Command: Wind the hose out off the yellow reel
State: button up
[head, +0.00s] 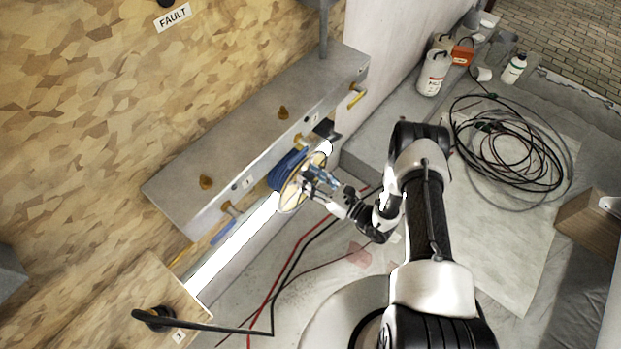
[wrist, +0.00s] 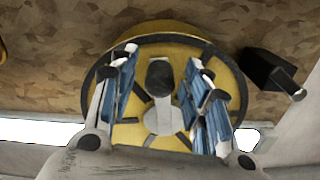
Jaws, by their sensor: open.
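The yellow reel (head: 291,194) is mounted under the grey metal box on the wooden wall, with blue hose (head: 286,168) wound on it. In the wrist view the reel's yellow face (wrist: 185,48) with dark rim and spokes fills the middle. A dark crank knob (wrist: 160,77) stands out on that face. My gripper (head: 312,177) is at the front of the reel. In the wrist view my gripper (wrist: 163,75) is open, its two blue-padded fingers on either side of the knob with gaps showing. I cannot tell how deep the knob sits between them.
The grey metal box (head: 255,130) overhangs the reel, with valves and a yellow handle (head: 356,96). A black block (wrist: 272,75) sits right of the reel. Red and black cables (head: 285,275) cross the floor below. Coiled black cable (head: 510,150) and bottles (head: 433,73) lie right.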

jog(key=shift+w+a, duration=0.15)
jog(key=shift+a, duration=0.05)
jog(key=shift+c, duration=0.6)
grip_shut()
